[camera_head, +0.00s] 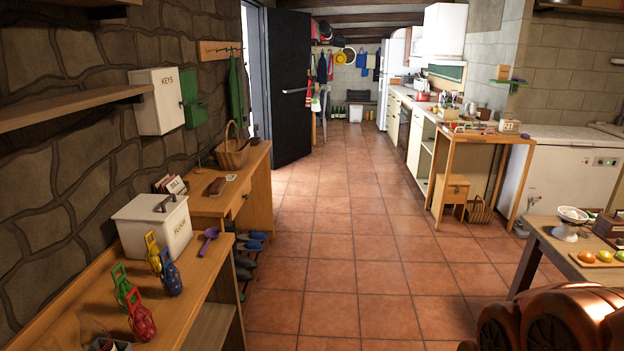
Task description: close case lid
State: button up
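I cannot make out for certain which thing is the case. A small brown object (215,186) that could be a case lies on the wooden desk (258,158) at the left; whether it has an open lid is too small to tell. A dark wooden box (610,223) sits at the right edge on a table, partly cut off by the frame. A white lidded bin (152,228) with a dark handle stands on the left bench, its lid on. My gripper is not in view.
The left wooden bench (70,290) holds several colourful bagged items and a purple scoop (208,241). Shoes lie under the desk side. The tiled floor (335,240) is clear down the middle. A right-hand table (548,246) carries a scale and fruit; rounded brown wooden forms (550,325) fill the lower right.

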aim_at(247, 135)
jog(key=i, duration=1.75)
jog(key=u, duration=0.5)
jog(key=i, duration=1.7)
jog(key=z, duration=0.1)
jog(key=k, duration=1.2)
jog(key=z, duration=0.6)
jog(key=i, duration=2.5)
jog(key=u, duration=0.75)
jog(key=i, duration=1.2)
jog(key=u, duration=1.85)
jog(key=i, duration=0.8)
jog(key=u, duration=0.75)
